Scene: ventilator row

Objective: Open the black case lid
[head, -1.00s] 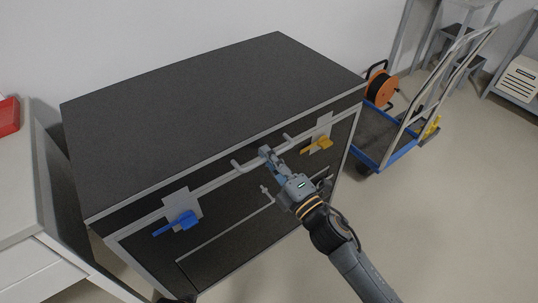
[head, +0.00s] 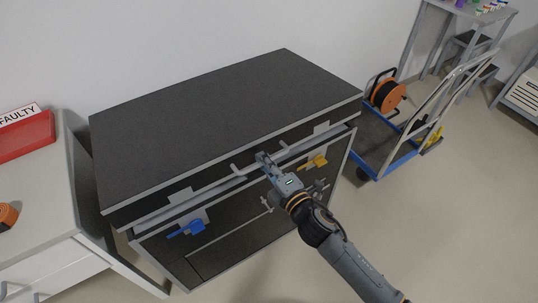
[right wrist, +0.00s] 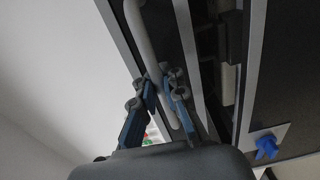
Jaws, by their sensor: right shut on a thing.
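The black case (head: 233,245) stands against the wall with its lid (head: 225,120) tilted up slightly at the front. A narrow gap shows between the lid's front edge and the case body. My right gripper (head: 264,158) is shut on the pale bar handle (head: 249,171) on the lid's front. In the right wrist view, the fingers (right wrist: 162,88) close around the handle bar (right wrist: 147,42). The blue latch (head: 187,229) and yellow latch (head: 314,162) sit on the body front below the gap. The blue latch also shows in the wrist view (right wrist: 266,148). My left gripper is out of view.
A white cabinet (head: 35,235) with a red bin (head: 22,138) labelled FAULTY stands close on the left. A blue trolley (head: 398,160) with an orange cable reel (head: 388,97) stands close on the right. The floor (head: 450,230) at the front right is clear.

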